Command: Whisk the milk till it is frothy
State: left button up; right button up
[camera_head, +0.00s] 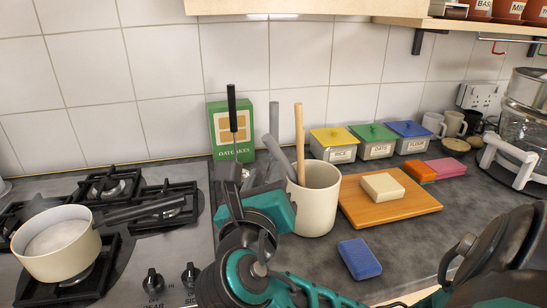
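A cream saucepan (58,257) stands on the left front burner, with white milk (57,238) inside and its dark handle pointing right. My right gripper (250,180) is at the middle, just left of the cream utensil crock (316,205), whose left side it partly covers. A utensil with a black handle (232,108) rises upright at the gripper's left side; its lower end is hidden, and I cannot tell whether the gripper holds it. A wooden handle (299,140) and grey utensil parts (274,120) stand at the crock. I cannot make out a whisk head. My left gripper is out of view.
The hob (150,255) has raised black grates. Behind stand a green oatcakes box (219,120) and lidded tins (334,145). A wooden board (400,212) with a pale block (382,187) and a blue sponge (359,258) lie to the right. A shelf (300,7) overhangs.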

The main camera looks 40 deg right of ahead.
aim_at(275, 153)
jog(key=b+x, duration=0.1)
jog(key=x, duration=1)
jog(key=shift+d+f, duration=0.1)
jog(key=shift+d, duration=0.1)
jog(key=shift+c, duration=0.5)
